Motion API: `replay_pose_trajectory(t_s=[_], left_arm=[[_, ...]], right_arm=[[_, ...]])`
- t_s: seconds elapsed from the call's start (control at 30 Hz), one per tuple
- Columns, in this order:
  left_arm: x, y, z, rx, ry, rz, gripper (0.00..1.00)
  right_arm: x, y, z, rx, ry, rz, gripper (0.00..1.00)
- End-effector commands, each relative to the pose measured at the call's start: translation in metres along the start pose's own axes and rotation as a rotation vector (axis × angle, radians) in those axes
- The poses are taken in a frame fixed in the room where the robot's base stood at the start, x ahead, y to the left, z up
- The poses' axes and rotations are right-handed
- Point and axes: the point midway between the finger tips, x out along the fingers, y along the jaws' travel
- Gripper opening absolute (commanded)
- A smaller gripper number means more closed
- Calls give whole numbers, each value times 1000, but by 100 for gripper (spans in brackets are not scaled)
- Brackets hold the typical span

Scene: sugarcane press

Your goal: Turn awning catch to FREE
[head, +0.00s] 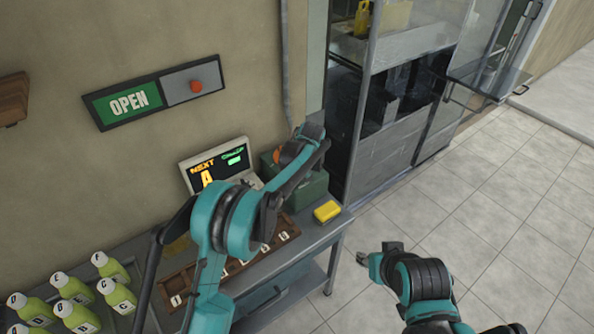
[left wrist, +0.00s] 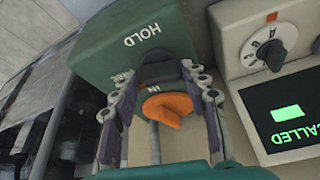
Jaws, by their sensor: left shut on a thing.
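The awning catch is an orange knob (left wrist: 168,108) on a green box (left wrist: 135,38). In the left wrist view, HOLD is printed on the box beyond the knob, and a partly hidden word is beside it. My left gripper (left wrist: 166,115) has its fingers on both sides of the knob and is shut on it. In the head view the gripper (head: 290,155) is at the green box (head: 312,191), and only a bit of orange shows past it. My right gripper (head: 372,258) hangs over the floor, away from the box; its jaw opening is unclear.
A display (head: 215,165) with a dial (left wrist: 268,50) stands beside the box. A yellow block (head: 327,211) lies near the edge of the grey table (head: 338,226). Green bottles (head: 110,268) stand at left. An OPEN sign (head: 128,101) is on the wall. The floor at right is clear.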

Motion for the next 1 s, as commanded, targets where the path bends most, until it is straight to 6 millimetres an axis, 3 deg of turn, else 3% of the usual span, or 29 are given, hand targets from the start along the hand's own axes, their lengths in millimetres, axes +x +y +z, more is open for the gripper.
replay_pose_trajectory(t_s=[0.4,1.0], left_arm=[[0,2,0,-198,-1,-81,16],[0,2,0,-236,-2,-97,16]], right_arm=[[-4,0,-3,0,0,0,40],[-4,0,-3,0,0,0,40]])
